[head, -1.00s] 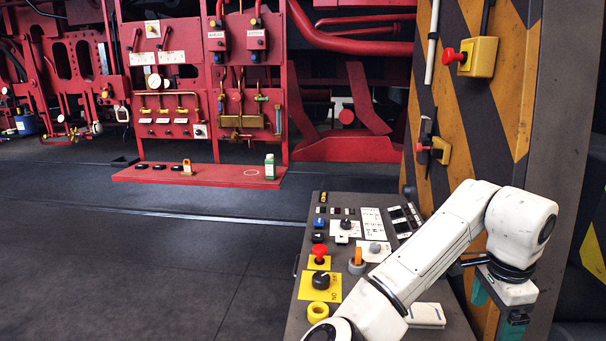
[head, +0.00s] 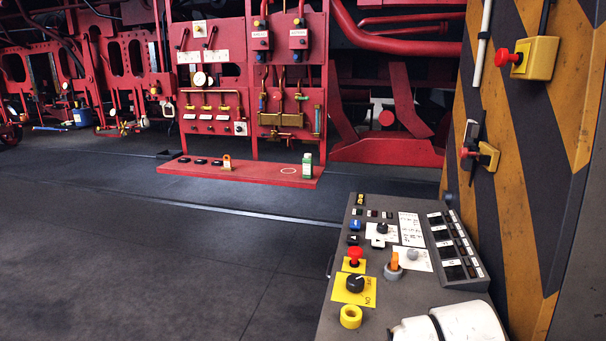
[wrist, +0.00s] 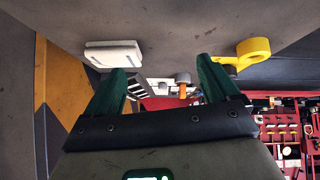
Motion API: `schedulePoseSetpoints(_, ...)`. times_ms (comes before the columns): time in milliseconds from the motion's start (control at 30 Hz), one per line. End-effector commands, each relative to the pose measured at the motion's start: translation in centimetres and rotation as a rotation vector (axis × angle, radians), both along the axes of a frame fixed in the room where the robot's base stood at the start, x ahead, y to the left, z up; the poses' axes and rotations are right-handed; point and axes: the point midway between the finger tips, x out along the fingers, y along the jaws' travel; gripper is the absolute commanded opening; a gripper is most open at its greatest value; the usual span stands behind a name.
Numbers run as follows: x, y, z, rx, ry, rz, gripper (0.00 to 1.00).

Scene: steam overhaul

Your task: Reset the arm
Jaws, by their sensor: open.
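My gripper (wrist: 156,92) shows in the wrist view with two green fingers spread apart and nothing between them. It is out of the head view, where only white links of my arm show at the bottom right. The wrist view is inverted, with the grey control console (wrist: 180,20) across its top. In the head view the console (head: 345,290) carries a red mushroom button (head: 355,256), a black rotary knob (head: 355,283), an orange switch (head: 394,262) and a yellow ring (head: 351,316).
A yellow-black striped pillar (head: 510,140) stands to the right, bearing a yellow box with a red button (head: 535,57). A red valve panel (head: 215,110) with a low red shelf (head: 255,176) stands behind. The dark floor (head: 130,270) at left is clear.

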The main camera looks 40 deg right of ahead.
Motion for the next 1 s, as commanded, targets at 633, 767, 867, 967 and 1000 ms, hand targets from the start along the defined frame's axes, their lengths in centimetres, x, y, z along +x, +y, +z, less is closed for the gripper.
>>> schedulePoseSetpoints(633, -11.1, 20.0, -16.8, 0.305, 0.410, 0.692, 0.88)
schedulePoseSetpoints(767, -12.8, 19.8, -17.6, 0.326, 0.464, 0.677, 0.88)
schedulePoseSetpoints(867, -12.8, 19.8, -17.6, 0.326, 0.464, 0.677, 0.88)
schedulePoseSetpoints(967, -12.8, 19.8, -17.6, 0.326, 0.464, 0.677, 0.88)
schedulePoseSetpoints(1000, -12.8, 19.8, -17.6, 0.326, 0.464, 0.677, 0.88)
